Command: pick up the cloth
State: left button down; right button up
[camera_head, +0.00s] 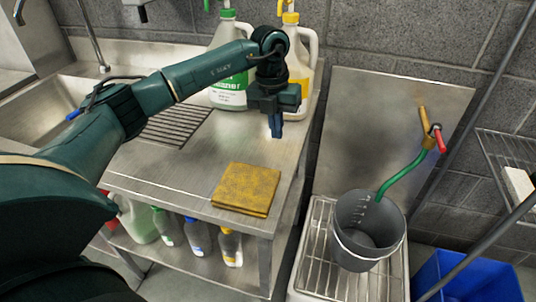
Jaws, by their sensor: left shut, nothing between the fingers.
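A folded yellow cloth (246,188) lies flat near the front right corner of the steel counter (180,190). My left gripper (275,133) points down above the counter, behind the cloth and a little to its right. Its fingers are shut and hold nothing. It is apart from the cloth. My right gripper does not show.
Two large jugs, one with a green label (228,95) and one yellow (300,75), stand behind my left gripper. A sink (50,105) is at the left. A grey bucket (366,232) stands on a rack at the right. Several bottles sit on the lower shelf.

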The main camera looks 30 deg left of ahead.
aim_at(266, 158)
pick_arm(q)
jog(key=shift+n+y, duration=0.4)
jog(key=shift+y, duration=0.2)
jog(key=a+f, duration=0.1)
jog(key=f, duration=0.1)
jog(key=a+f, duration=0.1)
jog(key=f, duration=0.2)
jog(key=a+f, duration=0.1)
jog(key=f, duration=0.2)
jog(key=shift+w+p, duration=0.25)
jog(key=shift+p, duration=0.1)
jog(key=s, duration=0.1)
jog(key=s+p, duration=0.1)
jog(key=shift+s+d, duration=0.3)
jog(key=shift+s, duration=0.1)
jog(key=shift+s+d+f, duration=0.15)
jog(key=shift+s, duration=0.35)
